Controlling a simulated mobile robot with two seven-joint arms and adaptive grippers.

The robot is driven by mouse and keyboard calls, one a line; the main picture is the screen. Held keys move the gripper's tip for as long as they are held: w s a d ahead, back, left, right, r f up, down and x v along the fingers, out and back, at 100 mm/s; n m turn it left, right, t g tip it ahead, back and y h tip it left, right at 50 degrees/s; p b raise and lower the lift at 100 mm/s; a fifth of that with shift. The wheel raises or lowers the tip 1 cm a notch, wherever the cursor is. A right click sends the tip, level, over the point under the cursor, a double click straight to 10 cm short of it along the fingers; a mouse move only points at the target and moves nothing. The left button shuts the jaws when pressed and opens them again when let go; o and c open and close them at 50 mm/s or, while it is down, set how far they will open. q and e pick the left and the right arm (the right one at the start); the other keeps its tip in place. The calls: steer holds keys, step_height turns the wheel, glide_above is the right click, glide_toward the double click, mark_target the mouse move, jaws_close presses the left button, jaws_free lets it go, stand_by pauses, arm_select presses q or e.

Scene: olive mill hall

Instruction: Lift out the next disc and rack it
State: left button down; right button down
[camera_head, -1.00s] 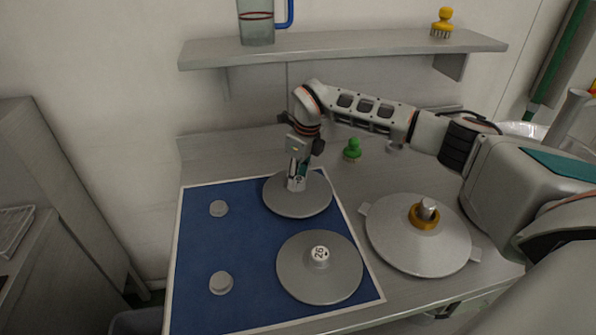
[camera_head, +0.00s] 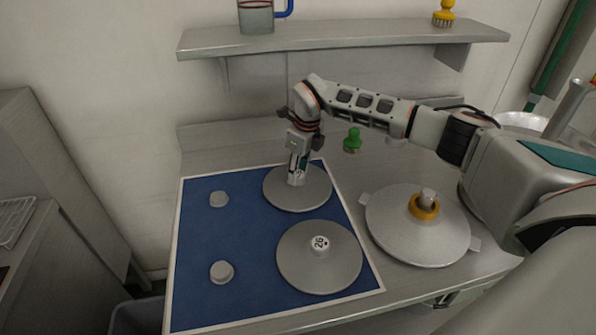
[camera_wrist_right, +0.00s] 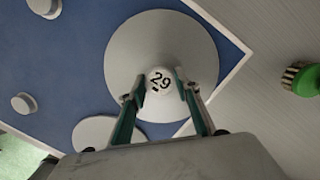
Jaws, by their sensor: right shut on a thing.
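Two grey round discs lie at the right side of the blue mat (camera_head: 200,235). The near disc (camera_head: 305,275) has a white knob marked 26. The far disc (camera_head: 312,200) has a white knob marked 29, read in the right wrist view (camera_wrist_right: 160,79). My right gripper (camera_head: 297,180) points down at the far disc's centre, its fingers shut on the knob (camera_wrist_right: 162,92). I cannot tell whether that disc touches the mat. A round metal plate (camera_head: 400,240) with side tabs, a central post and an orange ring (camera_head: 424,207) stands right of the mat. My left gripper is not in view.
Two small grey pegs, one far (camera_head: 219,199) and one near (camera_head: 221,272), stand bare on the mat's left half. A green-handled brush (camera_head: 352,140) stands behind, right of my gripper. A wall shelf (camera_head: 340,43) above holds a jug (camera_head: 256,18) and a yellow brush (camera_head: 444,14).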

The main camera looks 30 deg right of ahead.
mark_target(303, 177)
steer(key=shift+f, duration=0.35)
steer(key=c, duration=1.4)
jaws_free()
steer(key=r, duration=0.4)
steer(key=s+r, duration=0.1)
steer(key=r, duration=0.3)
steer(key=d+r, duration=0.1)
steer(key=r, duration=0.3)
steer(key=shift+s, duration=0.3)
